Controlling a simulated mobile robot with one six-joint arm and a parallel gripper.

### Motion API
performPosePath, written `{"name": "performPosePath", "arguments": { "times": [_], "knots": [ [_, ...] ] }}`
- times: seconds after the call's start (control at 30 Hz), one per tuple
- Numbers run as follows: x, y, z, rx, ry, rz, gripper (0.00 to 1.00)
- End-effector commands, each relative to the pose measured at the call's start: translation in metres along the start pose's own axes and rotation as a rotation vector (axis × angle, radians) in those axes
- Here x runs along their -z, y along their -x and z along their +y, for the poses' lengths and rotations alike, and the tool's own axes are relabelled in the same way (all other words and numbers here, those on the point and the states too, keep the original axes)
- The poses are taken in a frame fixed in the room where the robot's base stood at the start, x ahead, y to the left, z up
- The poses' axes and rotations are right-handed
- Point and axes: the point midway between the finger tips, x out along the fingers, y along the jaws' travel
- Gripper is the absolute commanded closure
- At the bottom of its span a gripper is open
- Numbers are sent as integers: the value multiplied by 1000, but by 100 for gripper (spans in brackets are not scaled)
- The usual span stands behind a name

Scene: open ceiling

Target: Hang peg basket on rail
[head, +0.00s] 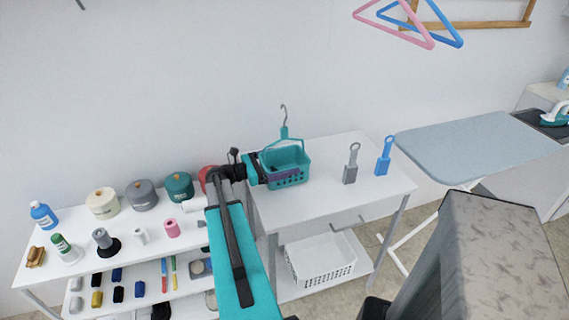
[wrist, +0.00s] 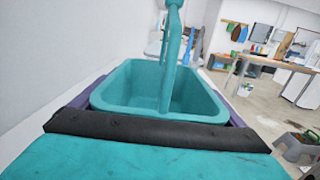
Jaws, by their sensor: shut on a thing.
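The peg basket (head: 291,172) is teal and open-topped, with slotted sides and an arched handle ending in a grey hook at the top. It is upright at the left part of a white table, and I cannot tell whether its base touches the top. My gripper (head: 282,170) is shut on the basket, with a purple finger along its near side. In the wrist view the basket (wrist: 130,85) fills the middle and looks empty. Purple fingers show at both its sides, and the hook is cut off above. A wooden rail (head: 490,24) with hangers is on the wall at upper right.
The white table (head: 335,180) also holds grey and blue (head: 383,157) handled tools; a white crate (head: 320,262) sits below. A shelf unit with yarn and bottles (head: 42,215) stands left. A pink hanger (head: 395,25) hangs upper right, above an ironing board (head: 475,145).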

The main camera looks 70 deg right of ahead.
Motion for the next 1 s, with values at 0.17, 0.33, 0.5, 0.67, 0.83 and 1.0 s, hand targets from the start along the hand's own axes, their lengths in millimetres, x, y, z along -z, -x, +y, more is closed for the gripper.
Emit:
{"name": "performPosePath", "arguments": {
  "times": [0.17,0.33,0.5,0.67,0.83,1.0],
  "knots": [
    [-15,0,-1,0,-2,-1,32],
    [-24,6,-9,-1,-1,-1,32],
    [-26,18,-26,-1,-1,-1,32],
    [-28,31,-45,-1,0,-1,32],
    [-30,47,-65,-1,-1,-1,32],
    [-32,62,-86,-1,-1,0,32]
  ]
}}
